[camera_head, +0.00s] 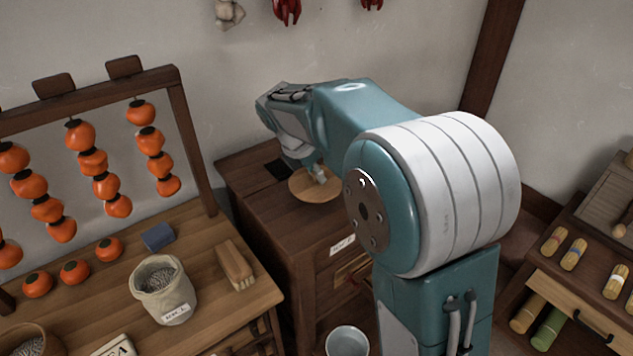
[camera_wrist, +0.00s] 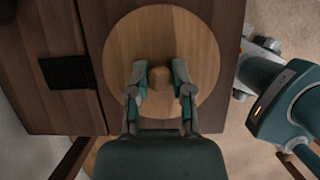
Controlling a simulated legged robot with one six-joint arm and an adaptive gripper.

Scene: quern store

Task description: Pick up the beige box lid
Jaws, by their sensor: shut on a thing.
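The lid (camera_head: 312,190) is a round, light-brown wooden disc on or just above the dark wooden cabinet top; whether there is a gap under it I cannot tell. In the wrist view the lid (camera_wrist: 160,30) fills the upper middle, with a small round knob (camera_wrist: 160,77) on it. My gripper (camera_wrist: 160,73) has one finger on each side of the knob and is shut on it. In the head view my gripper (camera_head: 319,174) reaches down onto the lid, and the knob is hidden there. No box shows under the lid.
A dark square (camera_head: 279,170) lies on the cabinet (camera_head: 250,172) left of the lid. A bucket (camera_head: 347,342) stands below.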

